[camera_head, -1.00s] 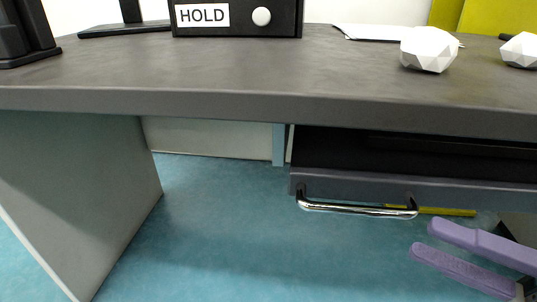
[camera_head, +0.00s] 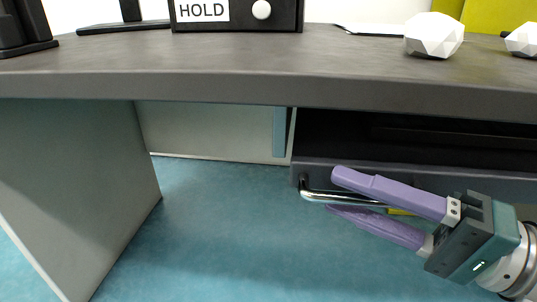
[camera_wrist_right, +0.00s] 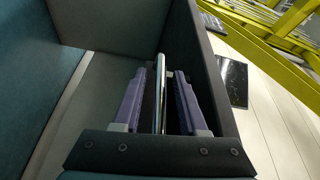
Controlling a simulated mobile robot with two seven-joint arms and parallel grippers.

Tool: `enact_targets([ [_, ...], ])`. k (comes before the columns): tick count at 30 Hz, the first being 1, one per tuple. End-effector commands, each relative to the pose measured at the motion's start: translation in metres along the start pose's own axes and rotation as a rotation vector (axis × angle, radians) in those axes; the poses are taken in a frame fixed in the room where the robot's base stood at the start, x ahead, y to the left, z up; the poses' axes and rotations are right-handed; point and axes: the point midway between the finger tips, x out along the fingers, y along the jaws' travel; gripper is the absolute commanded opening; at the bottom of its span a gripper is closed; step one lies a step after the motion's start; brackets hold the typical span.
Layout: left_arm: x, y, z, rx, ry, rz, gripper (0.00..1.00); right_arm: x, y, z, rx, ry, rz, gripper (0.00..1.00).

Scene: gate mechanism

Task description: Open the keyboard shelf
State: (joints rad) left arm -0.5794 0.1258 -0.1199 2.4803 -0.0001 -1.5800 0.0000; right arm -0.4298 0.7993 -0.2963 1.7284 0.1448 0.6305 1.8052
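The keyboard shelf (camera_head: 455,181) hangs under the right part of the desk, its dark front edge facing me. A chrome bar handle (camera_head: 318,195) is fixed to that front. My right gripper (camera_head: 334,190) is open, with its two purple fingers above and below the bar in the head view. In the right wrist view the handle (camera_wrist_right: 160,95) runs between the two fingers of the gripper (camera_wrist_right: 160,98), with a gap visible on each side. The handle's right part is hidden behind the upper finger. My left gripper is not in view.
The desk top (camera_head: 250,55) overhangs the shelf. A grey desk side panel (camera_head: 80,190) stands at the left, with open floor (camera_head: 230,235) between. A black box marked HOLD (camera_head: 236,14) and white faceted objects (camera_head: 434,35) rest on the desk.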

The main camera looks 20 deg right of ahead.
Motion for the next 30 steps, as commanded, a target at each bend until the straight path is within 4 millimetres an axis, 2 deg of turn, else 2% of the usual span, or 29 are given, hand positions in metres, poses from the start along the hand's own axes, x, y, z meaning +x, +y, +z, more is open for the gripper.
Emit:
enact_targets([
  [1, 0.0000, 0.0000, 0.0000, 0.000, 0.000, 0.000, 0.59, -0.0002, 0.0001, 0.0000, 0.000, 0.000, 0.000, 0.35],
  [10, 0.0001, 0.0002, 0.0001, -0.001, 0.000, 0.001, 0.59, -0.0003, 0.0001, 0.0000, 0.000, 0.000, 0.000, 0.01],
  [30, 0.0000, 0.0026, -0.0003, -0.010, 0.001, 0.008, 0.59, -0.0004, 0.0001, 0.0000, -0.001, 0.000, 0.000, 0.00],
])
